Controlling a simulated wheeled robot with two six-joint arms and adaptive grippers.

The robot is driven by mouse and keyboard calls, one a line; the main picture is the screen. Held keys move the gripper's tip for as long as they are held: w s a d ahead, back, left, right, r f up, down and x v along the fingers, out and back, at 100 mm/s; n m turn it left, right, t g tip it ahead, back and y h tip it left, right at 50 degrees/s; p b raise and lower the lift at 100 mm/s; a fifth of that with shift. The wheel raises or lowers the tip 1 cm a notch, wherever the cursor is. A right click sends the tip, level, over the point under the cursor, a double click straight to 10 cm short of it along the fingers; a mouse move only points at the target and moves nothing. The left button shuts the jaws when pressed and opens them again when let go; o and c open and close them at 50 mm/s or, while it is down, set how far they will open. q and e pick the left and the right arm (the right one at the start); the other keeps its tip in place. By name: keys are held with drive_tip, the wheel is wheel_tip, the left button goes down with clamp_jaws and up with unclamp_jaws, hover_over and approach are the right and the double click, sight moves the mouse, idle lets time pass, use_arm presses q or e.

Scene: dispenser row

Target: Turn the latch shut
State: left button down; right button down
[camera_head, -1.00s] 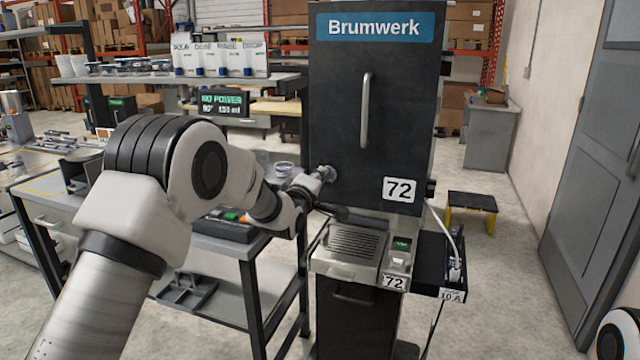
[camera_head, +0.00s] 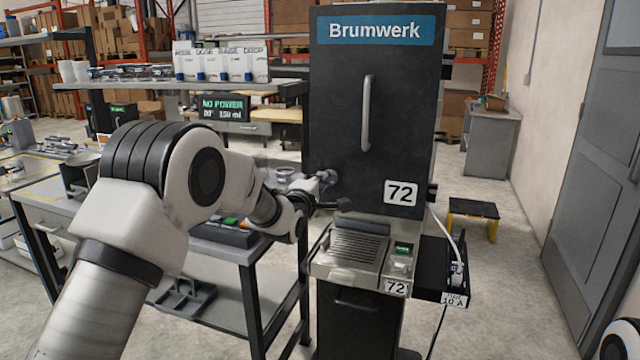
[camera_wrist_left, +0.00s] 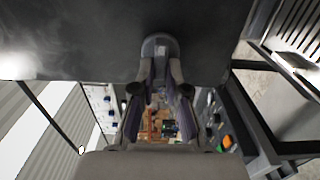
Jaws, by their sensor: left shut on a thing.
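The dark Brumwerk dispenser door (camera_head: 400,110) stands in the middle of the head view, with a long vertical handle (camera_head: 366,112). The latch (camera_head: 328,177) is a small pale metal piece at the door's lower left. My left gripper (camera_head: 318,182) is at the latch and shut on it. In the left wrist view, the latch (camera_wrist_left: 160,44) shows as a rounded grey piece against the dark surface, between the two fingers of my left gripper (camera_wrist_left: 158,75). The fingers hide part of the latch, so its exact angle is hard to tell. My right gripper is out of view.
Below the door are a grated tray (camera_head: 352,245) and a small green-lit panel (camera_head: 402,249). A grey workbench (camera_head: 215,262) stands left, under my left arm. A yellow-legged stool (camera_head: 472,220) is at the right, with open floor around it.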

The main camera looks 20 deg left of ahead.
use_arm(q)
drive_tip(key=c, duration=1.2)
unclamp_jaws()
drive_tip(key=s, duration=1.2)
drive_tip(key=shift+a, duration=0.25)
